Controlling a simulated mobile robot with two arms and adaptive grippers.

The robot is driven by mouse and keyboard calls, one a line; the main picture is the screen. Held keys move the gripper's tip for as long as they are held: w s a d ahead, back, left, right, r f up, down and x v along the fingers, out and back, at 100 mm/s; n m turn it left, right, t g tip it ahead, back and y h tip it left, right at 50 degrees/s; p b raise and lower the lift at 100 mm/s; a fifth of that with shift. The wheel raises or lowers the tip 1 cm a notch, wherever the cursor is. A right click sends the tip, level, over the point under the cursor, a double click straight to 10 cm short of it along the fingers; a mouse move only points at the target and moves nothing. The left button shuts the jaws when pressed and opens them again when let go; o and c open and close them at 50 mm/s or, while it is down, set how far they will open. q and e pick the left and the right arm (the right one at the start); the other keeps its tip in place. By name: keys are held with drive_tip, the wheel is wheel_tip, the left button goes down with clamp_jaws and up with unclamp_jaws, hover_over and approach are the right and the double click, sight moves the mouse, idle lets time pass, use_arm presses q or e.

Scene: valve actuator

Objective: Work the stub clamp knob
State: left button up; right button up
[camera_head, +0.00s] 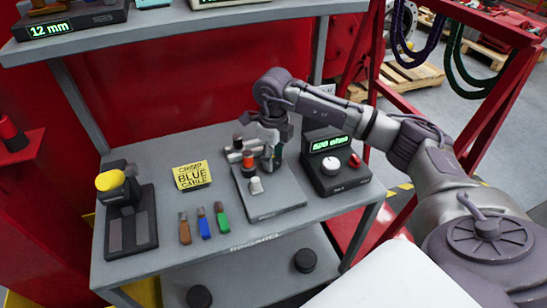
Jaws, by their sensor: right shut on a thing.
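A grey fixture plate (285,207) lies on the bench. It carries a red and black upright part (248,159) and a light grey part (256,186). My right gripper (270,160) reaches down from above over the back of this plate, just right of the red part. It is shut on a small part there, which I take to be the stub clamp knob; the fingers hide most of it. My left gripper is not in view.
A black meter box (330,184) with a green display and a white knob stands to the right. A yellow note (191,176) reading "BLUE CABLE" and several coloured pieces (204,224) lie to the left. A black device with a yellow top (110,180) stands at far left.

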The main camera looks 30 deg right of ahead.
drive_tip(key=m, duration=0.4)
drive_tip(key=shift+m, duration=0.3)
drive_tip(key=m, duration=0.4)
drive_tip(key=shift+d+r+m, duration=0.1)
drive_tip(key=shift+m, duration=0.2)
drive_tip(key=m, duration=0.4)
drive_tip(key=m+p, duration=0.1)
drive_tip(key=m, duration=0.4)
drive_tip(key=shift+m, duration=0.5)
drive_tip(key=o, duration=1.1)
drive_tip(key=shift+o, duration=0.2)
